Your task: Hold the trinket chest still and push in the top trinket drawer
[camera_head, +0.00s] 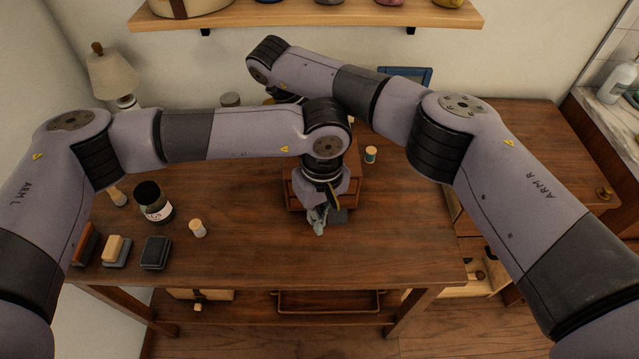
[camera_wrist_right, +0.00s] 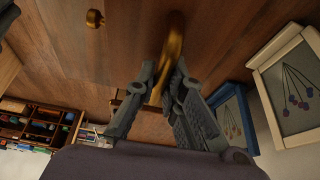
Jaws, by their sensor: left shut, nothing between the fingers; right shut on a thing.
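The trinket chest (camera_head: 353,172) is a small reddish-brown wooden box on the table, mostly covered by my left arm and wrist. My left gripper (camera_head: 319,222) is shut and empty, pointing down at the chest's front side. I cannot tell whether it touches the top trinket drawer, whose position is hidden. In the right wrist view my right gripper (camera_wrist_right: 158,92) is shut on a curved brass handle (camera_wrist_right: 174,45). A wooden surface with a round brass knob (camera_wrist_right: 95,19) shows beyond it. In the head view my right gripper is hidden behind my left arm.
A lamp (camera_head: 113,75) stands back left. The table's front is clear. A shelf (camera_head: 300,17) hangs above.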

